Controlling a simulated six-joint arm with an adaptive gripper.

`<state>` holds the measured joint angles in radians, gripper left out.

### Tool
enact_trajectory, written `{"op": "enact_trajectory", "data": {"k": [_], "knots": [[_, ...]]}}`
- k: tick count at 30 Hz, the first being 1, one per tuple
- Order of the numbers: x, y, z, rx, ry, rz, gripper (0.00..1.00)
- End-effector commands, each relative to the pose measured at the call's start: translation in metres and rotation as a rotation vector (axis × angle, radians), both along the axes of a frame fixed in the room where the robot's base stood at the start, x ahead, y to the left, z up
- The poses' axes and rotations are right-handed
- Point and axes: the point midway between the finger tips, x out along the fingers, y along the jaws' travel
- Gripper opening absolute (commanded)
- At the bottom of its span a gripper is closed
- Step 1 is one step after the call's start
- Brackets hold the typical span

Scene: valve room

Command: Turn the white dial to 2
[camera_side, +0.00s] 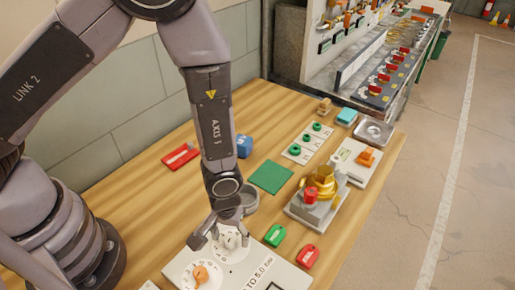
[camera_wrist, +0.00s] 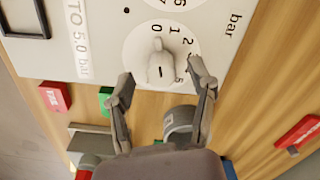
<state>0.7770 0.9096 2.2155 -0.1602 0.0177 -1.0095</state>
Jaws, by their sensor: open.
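The white dial (camera_wrist: 160,66) sits on a round white scale plate with printed numbers on a pale panel. In the wrist view its narrow end points close to the 0, with 1 and 2 further round to the right. It also shows in the side view (camera_side: 231,241), partly hidden by my gripper. My gripper (camera_side: 220,236) is over the dial. In the wrist view my gripper (camera_wrist: 161,72) is open, with one finger on each side of the dial and a gap visible at both sides. I cannot tell how high the fingertips are above the panel.
An orange dial (camera_side: 201,274) sits on the same panel, close by. A green tag (camera_side: 275,235) and a red tag (camera_side: 307,256) lie right of the panel. A grey round cup (camera_side: 249,201) stands just behind my gripper. A valve assembly (camera_side: 318,198) stands further right.

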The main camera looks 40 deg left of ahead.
Motion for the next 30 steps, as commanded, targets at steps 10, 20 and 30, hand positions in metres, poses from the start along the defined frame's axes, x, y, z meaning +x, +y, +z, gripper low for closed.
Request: {"op": "enact_trajectory", "data": {"k": [10,20,30], "knots": [[0.0008,0.0009,-0.0126,0.005,-0.003,0.000,0.56],[0.0007,0.0009,-0.0127,0.005,-0.003,0.000,0.47],[0.0008,0.0008,-0.0125,0.004,-0.004,0.000,0.02]]}}
